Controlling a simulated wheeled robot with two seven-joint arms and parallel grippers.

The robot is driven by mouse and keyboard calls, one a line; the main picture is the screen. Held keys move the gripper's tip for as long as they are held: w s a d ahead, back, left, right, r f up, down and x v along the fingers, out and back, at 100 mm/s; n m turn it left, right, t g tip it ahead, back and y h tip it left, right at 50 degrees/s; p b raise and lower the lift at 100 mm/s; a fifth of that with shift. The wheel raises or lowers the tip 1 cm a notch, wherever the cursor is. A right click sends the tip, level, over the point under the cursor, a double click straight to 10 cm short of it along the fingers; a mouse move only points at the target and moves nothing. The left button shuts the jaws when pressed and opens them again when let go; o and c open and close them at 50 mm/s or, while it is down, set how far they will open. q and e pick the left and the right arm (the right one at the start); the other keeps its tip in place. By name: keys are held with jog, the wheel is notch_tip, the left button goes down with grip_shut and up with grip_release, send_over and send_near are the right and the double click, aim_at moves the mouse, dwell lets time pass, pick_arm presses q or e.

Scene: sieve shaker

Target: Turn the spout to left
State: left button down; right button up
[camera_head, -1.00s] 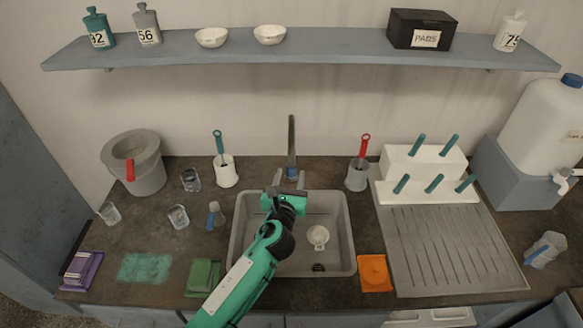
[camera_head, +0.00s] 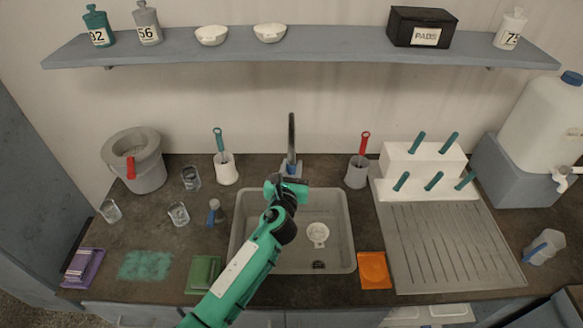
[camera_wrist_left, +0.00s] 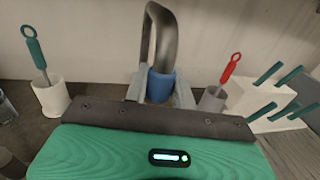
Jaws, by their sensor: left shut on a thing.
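The grey curved spout (camera_head: 291,134) rises behind the sink's back edge. It also shows in the left wrist view (camera_wrist_left: 166,35), arching up above a blue collar (camera_wrist_left: 160,85). My left gripper (camera_head: 290,176) is at the foot of the spout. In the left wrist view its two grey fingers (camera_wrist_left: 160,91) stand on either side of the blue collar and are shut on it. The gripper body hides the lower part of the collar. My right gripper is not in view.
The sink (camera_head: 340,225) lies below my left arm. A teal-handled brush in a white holder (camera_head: 226,172) stands left of the spout, a red-handled one in a grey holder (camera_head: 357,174) right. A white rack (camera_head: 425,165) is farther right. The shelf (camera_head: 300,50) hangs above.

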pick_arm(q)
jog(key=w+a+m+g+h+p, duration=0.1)
jog(key=w+a+m+h+p, duration=0.1)
jog(key=a, duration=0.8)
jog(key=w+m+h, duration=0.1)
jog(key=h, duration=0.1)
jog(key=shift+a+h+p, duration=0.15)
jog(key=shift+h+p, duration=0.15)
jog(key=c, duration=1.3)
grip_release()
jog(key=shift+a, duration=0.1)
jog(key=shift+o, duration=0.6)
jog(key=shift+s, duration=0.1)
